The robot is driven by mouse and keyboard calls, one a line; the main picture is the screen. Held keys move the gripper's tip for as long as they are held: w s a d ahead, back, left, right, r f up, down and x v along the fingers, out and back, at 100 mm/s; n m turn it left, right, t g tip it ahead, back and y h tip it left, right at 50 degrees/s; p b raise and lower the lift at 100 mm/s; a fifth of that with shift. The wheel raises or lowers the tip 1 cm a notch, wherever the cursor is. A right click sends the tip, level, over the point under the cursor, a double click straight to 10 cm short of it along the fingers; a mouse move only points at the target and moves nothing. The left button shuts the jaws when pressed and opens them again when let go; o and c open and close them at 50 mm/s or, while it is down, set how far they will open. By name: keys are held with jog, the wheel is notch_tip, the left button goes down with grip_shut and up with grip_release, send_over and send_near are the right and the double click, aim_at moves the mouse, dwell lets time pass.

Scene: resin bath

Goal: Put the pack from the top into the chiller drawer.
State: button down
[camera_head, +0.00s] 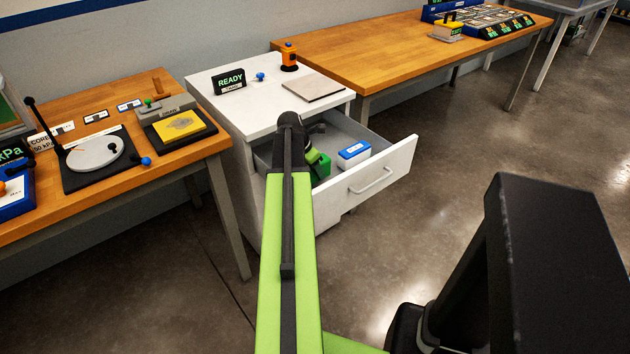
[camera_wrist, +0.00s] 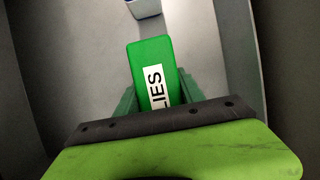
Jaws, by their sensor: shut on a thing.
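The chiller drawer (camera_head: 392,171) is pulled open from the white cabinet. My gripper (camera_wrist: 158,95) reaches down inside it and is shut on a green pack (camera_wrist: 150,58) with a white label, of which the letters "IES" show. In the head view the green pack (camera_head: 321,168) is inside the drawer's walls, partly hidden by my arm. I cannot tell whether it touches the drawer floor. A blue and white pack (camera_head: 354,154) lies in the drawer to the right of it, apart from it; its edge shows at the top of the wrist view (camera_wrist: 144,8).
The cabinet top (camera_head: 240,105) carries a "READY" sign (camera_head: 230,81), an orange device (camera_head: 289,57) and a flat grey plate (camera_head: 313,87). Wooden benches stand to the left (camera_head: 190,148) and behind right (camera_head: 400,50). The floor right of the drawer is clear.

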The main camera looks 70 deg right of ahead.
aim_at(315, 176)
notch_tip(315, 176, down, 3)
jog(key=shift+f+b, duration=0.2)
jog(key=shift+b, duration=1)
jog(key=shift+r, duration=0.25)
jog(key=shift+f, duration=0.25)
jog(key=c, duration=0.7)
grip_release()
jog(key=shift+r, duration=0.1)
